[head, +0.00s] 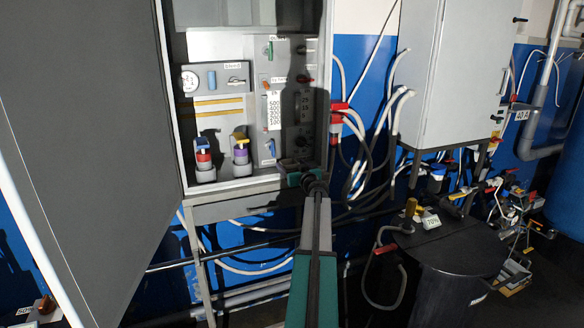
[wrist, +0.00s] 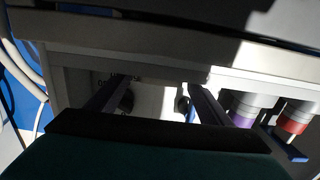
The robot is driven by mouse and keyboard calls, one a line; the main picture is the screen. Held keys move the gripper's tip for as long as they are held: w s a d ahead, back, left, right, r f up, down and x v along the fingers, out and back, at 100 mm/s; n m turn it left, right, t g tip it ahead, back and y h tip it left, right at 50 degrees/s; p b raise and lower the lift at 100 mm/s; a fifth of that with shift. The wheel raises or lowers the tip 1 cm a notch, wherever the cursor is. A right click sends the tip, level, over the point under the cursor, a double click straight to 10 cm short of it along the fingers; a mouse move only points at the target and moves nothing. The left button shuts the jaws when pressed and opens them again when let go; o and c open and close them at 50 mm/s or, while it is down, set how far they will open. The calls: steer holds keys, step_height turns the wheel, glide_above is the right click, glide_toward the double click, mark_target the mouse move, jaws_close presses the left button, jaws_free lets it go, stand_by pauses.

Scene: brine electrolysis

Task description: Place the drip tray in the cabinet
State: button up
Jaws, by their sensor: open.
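The cabinet (head: 250,187) stands open, its grey door swung out to the left. My gripper (head: 296,166) is at the lower right of the cabinet opening, dark and partly hidden by my own arm. In the wrist view, my gripper (wrist: 160,90) shows two dark fingers spread apart, with nothing visible held between them. A pale surface with dark round parts lies beyond the fingers. I cannot make out a drip tray in either view.
A red-banded container (head: 203,158) and a purple one (head: 241,155) stand at the cabinet's lower left. The open door (head: 85,130) fills the left side. Cables hang right of the cabinet. A black drum (head: 445,260) stands at lower right.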

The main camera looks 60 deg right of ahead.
steer(key=shift+r, duration=0.2)
steer(key=shift+s+a+f, duration=0.15)
steer(key=shift+s+a, duration=0.25)
steer(key=shift+s, duration=0.1)
steer(key=b+v, duration=0.4)
steer(key=v, duration=0.6)
steer(key=shift+s+a, duration=0.2)
steer(key=shift+s, duration=0.1)
steer(key=shift+a, duration=0.1)
stand_by(0.6)
